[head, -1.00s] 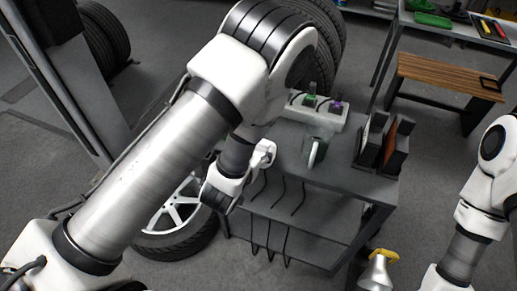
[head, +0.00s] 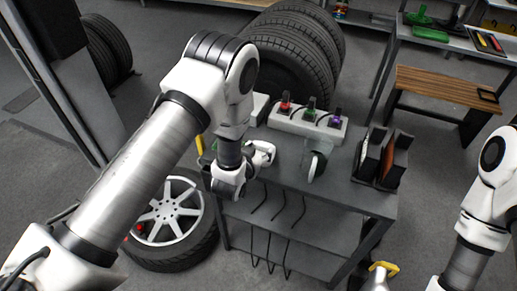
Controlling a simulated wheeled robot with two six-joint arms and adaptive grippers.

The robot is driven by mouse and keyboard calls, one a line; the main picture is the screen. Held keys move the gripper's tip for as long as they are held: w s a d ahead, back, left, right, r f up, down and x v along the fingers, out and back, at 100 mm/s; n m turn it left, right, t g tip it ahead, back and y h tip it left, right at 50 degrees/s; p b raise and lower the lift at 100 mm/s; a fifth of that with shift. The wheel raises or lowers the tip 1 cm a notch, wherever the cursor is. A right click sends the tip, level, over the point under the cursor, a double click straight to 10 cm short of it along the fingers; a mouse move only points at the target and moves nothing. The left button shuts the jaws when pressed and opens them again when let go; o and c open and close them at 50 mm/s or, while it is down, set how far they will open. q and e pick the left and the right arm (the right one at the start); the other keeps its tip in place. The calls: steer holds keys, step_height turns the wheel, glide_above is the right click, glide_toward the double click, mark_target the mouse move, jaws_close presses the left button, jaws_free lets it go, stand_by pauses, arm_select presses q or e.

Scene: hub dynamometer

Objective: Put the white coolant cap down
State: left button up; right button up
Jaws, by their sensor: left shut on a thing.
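My left gripper (head: 262,154) is over the left part of the grey cart's top (head: 290,165). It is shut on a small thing. White parts show at its fingers, but I cannot clearly tell the white coolant cap from the gripper itself. The wrist hides part of the cart's left edge. I cannot tell whether the held thing touches the cart top.
A clear jug with a white handle (head: 317,165) stands right of the left gripper. Behind is a white block (head: 300,124) with red, green and purple items. Dark holders (head: 383,158) stand at the cart's right. A wheel (head: 170,220) lies on the left floor.

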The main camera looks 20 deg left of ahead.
arm_select(q)
steer(key=o, duration=1.2)
steer(key=shift+w, duration=0.1)
steer(key=shift+r, duration=0.1)
steer(key=b+v, duration=0.2)
steer(key=v, duration=1)
steer(key=s+a+f+g, duration=0.1)
steer(key=s+f+g, duration=0.3)
steer(key=s+f, duration=0.2)
steer(key=s+a+f+g, duration=0.2)
steer(key=s+f+g, duration=0.3)
steer(key=s, duration=0.5)
steer(key=s+a+f+g, duration=0.1)
steer(key=s+f+g, duration=0.3)
steer(key=s+f, duration=0.4)
steer(key=shift+s+a+n+g, duration=0.1)
steer(key=shift+a+n+g, duration=0.2)
steer(key=shift+n, duration=0.1)
